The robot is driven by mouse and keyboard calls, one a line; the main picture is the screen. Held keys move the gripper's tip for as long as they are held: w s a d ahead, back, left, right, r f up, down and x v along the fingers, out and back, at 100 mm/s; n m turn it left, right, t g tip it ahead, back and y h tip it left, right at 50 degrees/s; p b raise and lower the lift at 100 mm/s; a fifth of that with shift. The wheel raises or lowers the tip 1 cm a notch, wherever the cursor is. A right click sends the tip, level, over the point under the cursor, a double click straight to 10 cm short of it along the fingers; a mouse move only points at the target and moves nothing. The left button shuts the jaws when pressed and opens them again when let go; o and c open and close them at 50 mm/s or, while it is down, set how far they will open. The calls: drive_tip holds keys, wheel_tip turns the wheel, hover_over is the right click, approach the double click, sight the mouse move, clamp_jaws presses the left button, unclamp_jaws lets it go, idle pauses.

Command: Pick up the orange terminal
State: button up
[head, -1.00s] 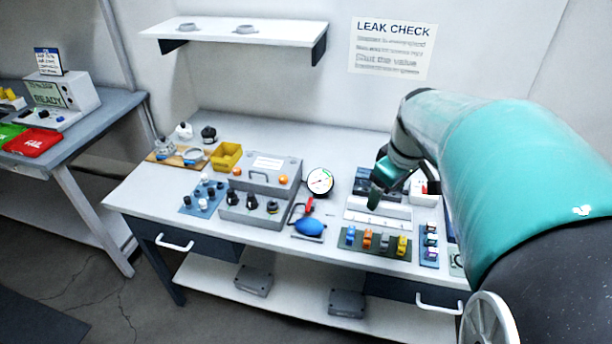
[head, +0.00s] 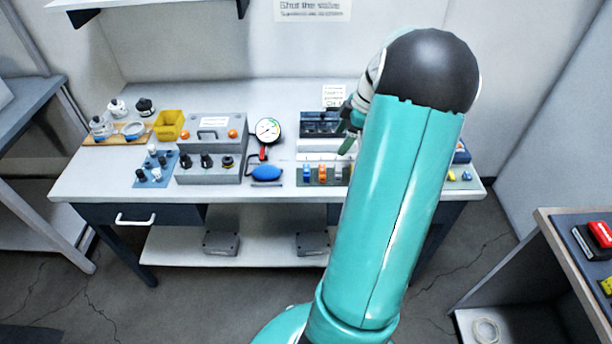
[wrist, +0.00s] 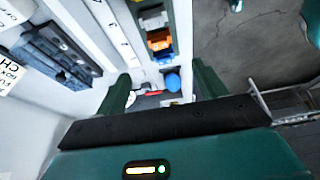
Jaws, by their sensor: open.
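The orange terminal (head: 322,173) stands in a row on a dark green strip near the front edge of the workbench, between a blue terminal (head: 307,173) and a grey terminal (head: 338,173). In the wrist view the orange terminal (wrist: 159,42) shows beyond the fingertips, with the grey terminal (wrist: 153,19) beside it. My gripper (wrist: 162,72) is open with nothing between its fingers. In the head view my gripper (head: 347,138) hangs above the bench, behind and to the right of the orange terminal. My arm hides the right end of the row.
A blue bulb (head: 267,173) with a gauge (head: 267,130) lies left of the row. A grey box with knobs (head: 209,162) stands farther left. A dark tray (head: 320,124) and a white rail are behind the row. The bench's front edge is close to the terminals.

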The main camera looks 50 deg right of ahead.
sight(323, 167)
drive_tip(key=x, duration=0.9)
drive_tip(key=shift+s+d+f, duration=0.1)
drive_tip(key=shift+d, duration=0.1)
drive_tip(key=x, duration=0.5)
drive_tip(key=shift+a, duration=0.2)
drive_tip(key=c, duration=1.1)
